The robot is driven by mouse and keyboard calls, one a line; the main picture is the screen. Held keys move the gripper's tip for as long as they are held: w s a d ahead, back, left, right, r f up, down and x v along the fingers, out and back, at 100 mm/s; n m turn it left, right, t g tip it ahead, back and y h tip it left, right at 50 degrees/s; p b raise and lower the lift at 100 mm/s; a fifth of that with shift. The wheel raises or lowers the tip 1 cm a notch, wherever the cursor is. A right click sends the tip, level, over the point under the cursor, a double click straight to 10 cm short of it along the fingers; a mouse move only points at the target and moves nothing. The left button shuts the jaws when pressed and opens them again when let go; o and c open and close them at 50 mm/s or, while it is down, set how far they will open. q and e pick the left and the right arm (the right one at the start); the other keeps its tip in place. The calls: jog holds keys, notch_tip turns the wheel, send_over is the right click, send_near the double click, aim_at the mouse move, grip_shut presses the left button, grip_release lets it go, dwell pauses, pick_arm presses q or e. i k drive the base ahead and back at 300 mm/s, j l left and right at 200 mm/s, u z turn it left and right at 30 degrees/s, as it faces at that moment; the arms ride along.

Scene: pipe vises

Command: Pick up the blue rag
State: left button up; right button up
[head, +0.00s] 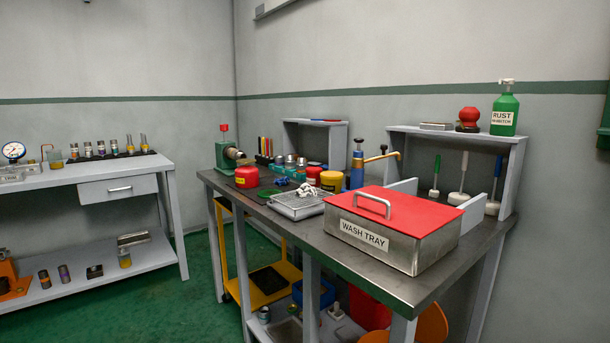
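No item is clear enough to be named the blue rag for certain. A small blue item (281,181) lies on the metal workbench (374,274), between the red round tin and a white crumpled item. It is too small to tell whether it is cloth. Neither of my grippers shows in the head view.
A wash tray (410,245) with a red lid stands at the bench's near end. A wire-topped tray (298,206), red tin (247,177), blue pump can (357,170) and green vise (228,151) crowd the bench. A side table (85,172) stands left; green floor lies between.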

aim_at(283, 180)
jog(key=i+j+z, duration=0.45)
jog(key=j+z, duration=0.15)
jog(key=j, duration=0.15)
jog(key=i+j+z, duration=0.15)
jog(key=j+z, duration=0.15)
jog(key=j, duration=0.15)
jog(key=i+j+z, duration=0.1)
jog(key=j+z, duration=0.2)
jog(key=j, duration=0.15)
jog(key=j+z, duration=0.3)
jog(key=j, duration=0.2)
